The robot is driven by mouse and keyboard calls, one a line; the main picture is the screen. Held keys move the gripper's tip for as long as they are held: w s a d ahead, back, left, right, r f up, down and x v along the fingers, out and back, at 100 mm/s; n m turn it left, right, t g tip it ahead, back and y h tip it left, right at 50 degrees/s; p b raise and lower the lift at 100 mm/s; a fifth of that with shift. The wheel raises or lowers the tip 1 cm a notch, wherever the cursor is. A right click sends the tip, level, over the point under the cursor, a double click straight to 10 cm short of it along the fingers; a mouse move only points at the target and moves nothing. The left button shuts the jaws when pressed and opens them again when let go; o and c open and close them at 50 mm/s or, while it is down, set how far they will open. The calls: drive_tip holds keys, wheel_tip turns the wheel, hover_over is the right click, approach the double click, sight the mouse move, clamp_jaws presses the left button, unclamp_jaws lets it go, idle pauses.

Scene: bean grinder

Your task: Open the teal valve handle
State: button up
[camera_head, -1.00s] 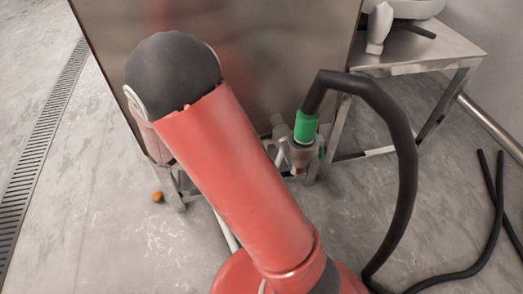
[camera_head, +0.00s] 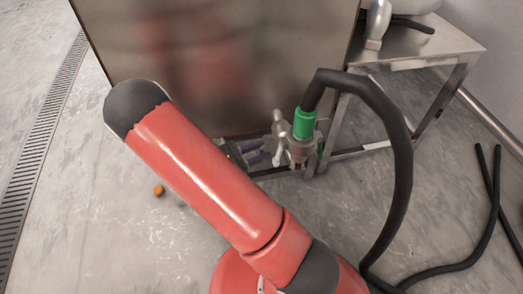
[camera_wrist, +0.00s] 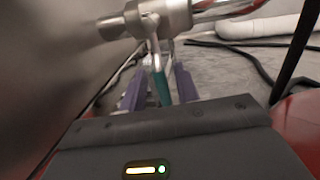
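The teal valve handle (camera_wrist: 161,88) hangs down from a metal valve (camera_wrist: 150,20) in the wrist view. My gripper (camera_wrist: 160,82) has two purple fingers, one on each side of the handle, with narrow gaps between. It looks open, with the handle between the fingers but not visibly clamped. In the head view the valve (camera_head: 298,150) sits low beside the steel cabinet. My gripper (camera_head: 262,152) is just left of it, partly hidden behind my red arm. The handle's teal part is hard to make out there.
A green connector (camera_head: 305,124) with a thick black hose (camera_head: 400,130) sits on top of the valve, and the hose loops right to the floor. A steel cabinet (camera_head: 290,50) stands behind. A metal table (camera_head: 425,48) is at right. A small orange object (camera_head: 159,190) lies on the floor.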

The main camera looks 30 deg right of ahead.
drive_tip(key=shift+d, duration=0.55)
drive_tip(key=shift+c, duration=0.2)
clamp_jaws()
